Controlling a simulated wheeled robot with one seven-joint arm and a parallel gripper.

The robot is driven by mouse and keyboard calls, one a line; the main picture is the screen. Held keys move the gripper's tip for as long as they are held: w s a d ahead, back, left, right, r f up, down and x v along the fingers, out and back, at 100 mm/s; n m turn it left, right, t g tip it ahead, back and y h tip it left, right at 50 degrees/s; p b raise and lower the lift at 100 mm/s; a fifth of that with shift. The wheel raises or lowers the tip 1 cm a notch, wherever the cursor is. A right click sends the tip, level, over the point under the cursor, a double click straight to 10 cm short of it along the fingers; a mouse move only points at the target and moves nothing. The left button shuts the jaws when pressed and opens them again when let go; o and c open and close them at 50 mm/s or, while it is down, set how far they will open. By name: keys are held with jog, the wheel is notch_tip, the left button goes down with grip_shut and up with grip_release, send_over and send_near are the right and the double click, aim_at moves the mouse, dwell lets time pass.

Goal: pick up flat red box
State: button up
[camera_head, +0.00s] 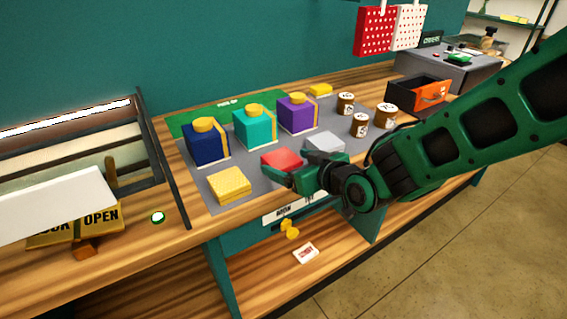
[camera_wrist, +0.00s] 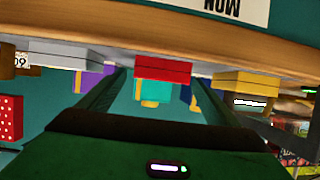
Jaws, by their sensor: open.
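The flat red box (camera_head: 281,160) lies on the grey mat (camera_head: 213,199) near the front edge of the table, between a yellow box and a light grey box. My gripper (camera_head: 275,178) is open and empty just in front of the red box, low by the table edge. In the wrist view, which looks upside down, the red box (camera_wrist: 163,68) sits ahead between my two spread fingers (camera_wrist: 155,95). The fingers do not visibly touch it. Part of the red box's front is hidden by my gripper in the head view.
A flat yellow box (camera_head: 229,186) lies left and a light grey box (camera_head: 324,143) right of the red box. Navy (camera_head: 207,144), teal (camera_head: 254,127) and purple (camera_head: 297,114) boxes with yellow tops stand behind. Several brown jars (camera_head: 360,125) stand at the right.

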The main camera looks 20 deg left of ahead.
aim_at(285, 160)
jog(key=shift+x, duration=1.9)
jog(key=shift+c, duration=0.6)
jog(key=c, duration=1.1)
jog(key=shift+r, duration=0.1)
